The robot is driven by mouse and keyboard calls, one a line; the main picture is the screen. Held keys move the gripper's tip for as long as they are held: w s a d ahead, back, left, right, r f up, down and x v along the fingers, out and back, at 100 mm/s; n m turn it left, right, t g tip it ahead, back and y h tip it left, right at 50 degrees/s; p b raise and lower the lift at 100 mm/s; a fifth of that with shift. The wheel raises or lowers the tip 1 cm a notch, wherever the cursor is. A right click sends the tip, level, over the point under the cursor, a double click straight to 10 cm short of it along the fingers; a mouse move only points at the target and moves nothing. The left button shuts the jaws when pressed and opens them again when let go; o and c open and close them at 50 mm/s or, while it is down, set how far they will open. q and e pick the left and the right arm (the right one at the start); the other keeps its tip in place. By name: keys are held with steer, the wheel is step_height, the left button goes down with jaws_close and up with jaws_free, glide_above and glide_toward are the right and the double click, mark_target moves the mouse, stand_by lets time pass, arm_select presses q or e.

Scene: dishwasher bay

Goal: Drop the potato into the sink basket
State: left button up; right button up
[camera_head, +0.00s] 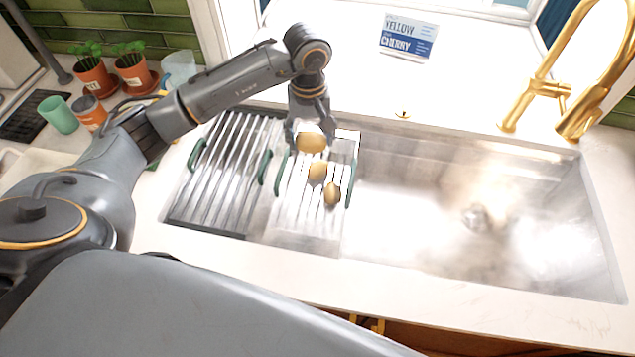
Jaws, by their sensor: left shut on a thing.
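My left gripper (310,136) is shut on a yellow-brown potato (312,143) at the back end of the sink basket (294,212). The basket is a metal one with green handles, set in the left part of the sink. The held potato is over the basket's back part; I cannot tell how far above its bottom. A second potato (318,171) and a third potato (332,194) lie in the basket, in front of the gripper. My right gripper is not in view.
A ribbed metal rack (222,170) with green handles lies left of the basket. The sink basin (430,210) on the right is empty. A gold faucet (545,90) stands at the back right. Potted plants (95,78) and a green cup (58,115) stand at the left.

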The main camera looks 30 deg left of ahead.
arm_select(q)
steer(key=shift+w+a+f+n, duration=0.25)
steer(key=shift+w+a+n, duration=0.05)
steer(key=shift+a, duration=0.05)
steer(key=shift+a+f, duration=0.1)
steer(key=shift+f, duration=0.25)
step_height(320, 180, down, 4)
steer(key=shift+r+b, duration=0.1)
steer(key=shift+b, duration=0.8)
steer(key=shift+f, duration=0.75)
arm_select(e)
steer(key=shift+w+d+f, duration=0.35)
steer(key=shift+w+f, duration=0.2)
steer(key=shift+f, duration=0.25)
arm_select(q)
steer(key=o, duration=1.3)
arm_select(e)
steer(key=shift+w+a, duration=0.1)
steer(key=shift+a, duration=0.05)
